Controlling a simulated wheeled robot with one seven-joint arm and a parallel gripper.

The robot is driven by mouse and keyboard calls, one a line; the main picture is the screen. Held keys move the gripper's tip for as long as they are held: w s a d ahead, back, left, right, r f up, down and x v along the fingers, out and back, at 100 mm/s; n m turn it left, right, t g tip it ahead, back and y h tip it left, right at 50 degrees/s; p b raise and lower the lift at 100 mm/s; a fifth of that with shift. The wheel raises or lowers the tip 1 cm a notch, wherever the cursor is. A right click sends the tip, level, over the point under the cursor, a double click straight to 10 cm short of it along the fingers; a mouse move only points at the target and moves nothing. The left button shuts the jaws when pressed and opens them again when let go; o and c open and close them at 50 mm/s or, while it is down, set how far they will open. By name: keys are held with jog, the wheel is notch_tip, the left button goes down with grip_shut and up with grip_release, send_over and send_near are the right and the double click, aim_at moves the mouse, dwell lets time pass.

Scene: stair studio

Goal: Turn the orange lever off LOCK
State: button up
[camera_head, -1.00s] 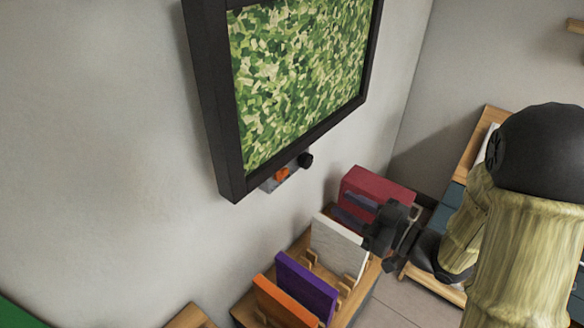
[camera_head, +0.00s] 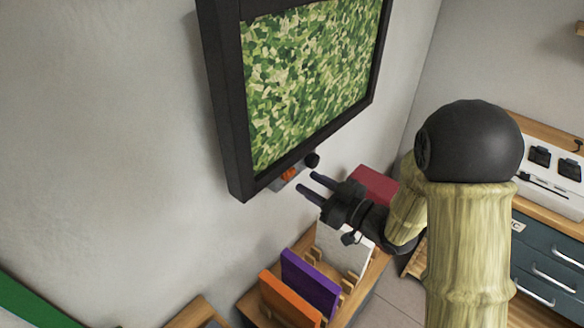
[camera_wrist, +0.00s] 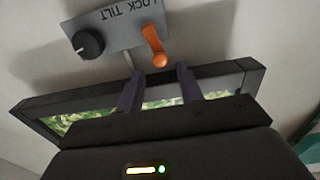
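The orange lever (camera_wrist: 154,45) sits on a grey plate (camera_wrist: 122,30) in the wrist view, beside the word LOCK. The plate's lettering, LOCK and TILT, is upside down in that view. The lever's rounded end points down the picture, toward my fingers. In the head view the lever (camera_head: 287,174) shows as a small orange patch under the framed screen. My gripper (camera_head: 307,182) is open and empty, its two fingers spread and pointing at the plate. In the wrist view my gripper (camera_wrist: 160,76) has its fingertips just short of the lever's end, one to each side, apparently not touching.
A black knob (camera_wrist: 88,44) is on the same plate. The black-framed green panel (camera_head: 231,150) hangs just above. Below stand an orange board (camera_head: 290,298), a purple board (camera_head: 310,283), a white board (camera_head: 345,250) and a red block (camera_head: 374,184). Bare wall lies to the left.

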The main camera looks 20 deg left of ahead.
aim_at(294, 174)
jog(key=p+x, duration=0.1)
jog(key=x, duration=0.4)
jog(key=shift+w+a+r, duration=0.1)
jog(key=shift+w+a, duration=0.1)
jog(key=shift+a, duration=0.65)
jog(key=shift+w+d, duration=0.1)
jog(key=shift+d, duration=0.05)
jog(key=shift+c, duration=0.3)
grip_shut()
